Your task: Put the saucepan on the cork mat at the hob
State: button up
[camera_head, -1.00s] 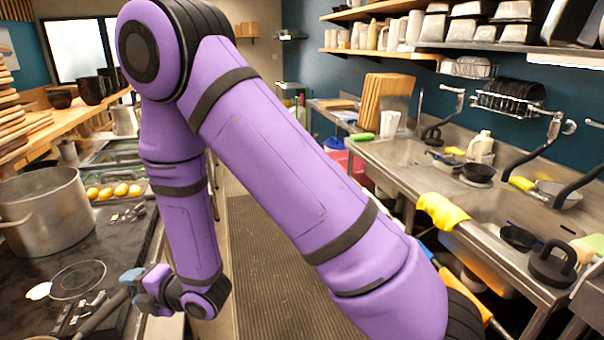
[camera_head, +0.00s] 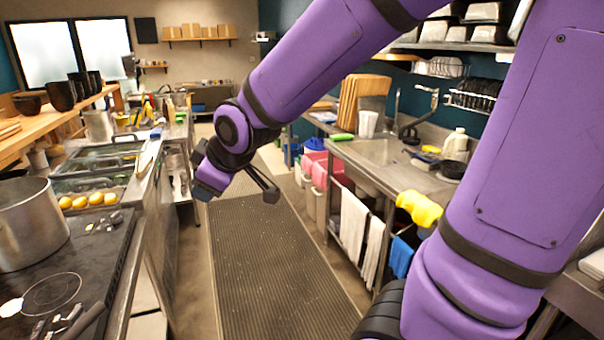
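A large silver pot (camera_head: 28,225) stands on the black hob (camera_head: 85,255) at the left, cut off by the picture's edge. A dark handle-like bar (camera_head: 85,320) shows at the hob's near edge. I cannot tell whether it belongs to a saucepan. I cannot make out a cork mat. My gripper (camera_head: 238,192) hangs above the aisle floor mat, right of the hob and apart from it. A blue-purple block and a dark, finger-like part show at its end. No held object is visible. I cannot tell how far its fingers are apart.
Yellow-orange round items (camera_head: 88,201) sit behind the hob. A counter with glass-topped bins (camera_head: 100,160) runs along the left. The aisle mat (camera_head: 265,270) is clear. At the right stand a steel sink counter (camera_head: 370,152), hanging towels (camera_head: 353,222) and a yellow cloth (camera_head: 419,207).

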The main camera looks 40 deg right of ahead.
jog(key=s+d+r+m+g, duration=0.1)
jog(key=s+d+r+m, duration=0.1)
jog(key=s, duration=0.7)
jog(key=s+d+r+m+g+h, duration=0.1)
jog(key=s+d+r+m+g, duration=0.1)
jog(key=s+m, duration=0.4)
jog(key=shift+s+d+r+m, duration=0.3)
jog(key=shift+s+d+r, duration=0.65)
jog(key=shift+s, duration=0.95)
jog(key=shift+d+f, duration=0.1)
jog(key=shift+c, duration=0.2)
